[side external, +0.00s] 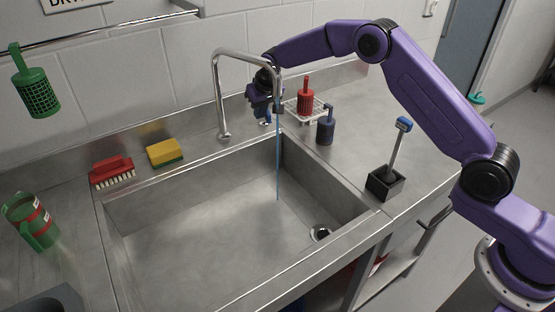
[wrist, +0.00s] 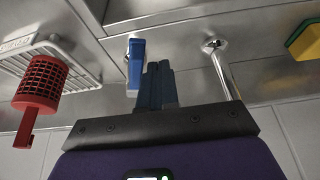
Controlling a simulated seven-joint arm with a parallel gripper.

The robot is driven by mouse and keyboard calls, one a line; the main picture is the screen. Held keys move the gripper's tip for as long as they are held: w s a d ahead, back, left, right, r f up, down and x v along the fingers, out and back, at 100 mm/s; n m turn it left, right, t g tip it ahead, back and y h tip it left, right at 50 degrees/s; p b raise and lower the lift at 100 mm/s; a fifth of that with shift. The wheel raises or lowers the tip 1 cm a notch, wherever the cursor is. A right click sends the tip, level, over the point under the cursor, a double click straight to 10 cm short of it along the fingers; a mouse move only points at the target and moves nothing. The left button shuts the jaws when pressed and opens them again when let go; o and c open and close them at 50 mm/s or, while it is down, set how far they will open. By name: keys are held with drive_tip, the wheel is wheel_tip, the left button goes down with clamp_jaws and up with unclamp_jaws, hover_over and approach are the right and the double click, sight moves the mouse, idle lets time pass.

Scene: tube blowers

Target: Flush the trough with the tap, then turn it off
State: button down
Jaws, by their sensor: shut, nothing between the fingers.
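The steel trough (side external: 200,235) is a wide sunken basin with a round drain (side external: 320,233) at its right. A chrome gooseneck tap (side external: 218,85) stands behind it, and a thin blue stream of water (side external: 278,160) runs from its spout into the trough. The tap's upright pipe also shows in the wrist view (wrist: 225,72). A blue tap lever (wrist: 136,62) stands left of the pipe in the wrist view. My gripper (wrist: 159,68) is shut and empty, its dark blue fingers just right of the lever; I cannot tell whether they touch. In the side view my gripper (side external: 262,108) is partly hidden behind the spout.
A red basket-like holder (side external: 305,102) sits on a wire rack, with a dark blue one (side external: 325,128) beside it. A brush in a black holder (side external: 384,183) stands right.

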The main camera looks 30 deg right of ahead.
drive_tip(key=shift+s+d+f, duration=0.35)
drive_tip(key=shift+s+d, duration=0.15)
drive_tip(key=shift+s, duration=0.25)
drive_tip(key=shift+d, duration=0.15)
drive_tip(key=shift+s+d, duration=0.15)
drive_tip(key=shift+d, duration=0.8)
drive_tip(key=shift+a, duration=0.1)
drive_tip(key=shift+w+a, duration=0.2)
drive_tip(key=shift+a, duration=0.45)
drive_tip(key=shift+w+a+r, duration=0.1)
drive_tip(key=shift+r, duration=1.8)
drive_tip(key=shift+w+a+r, duration=0.1)
drive_tip(key=shift+r, duration=1.8)
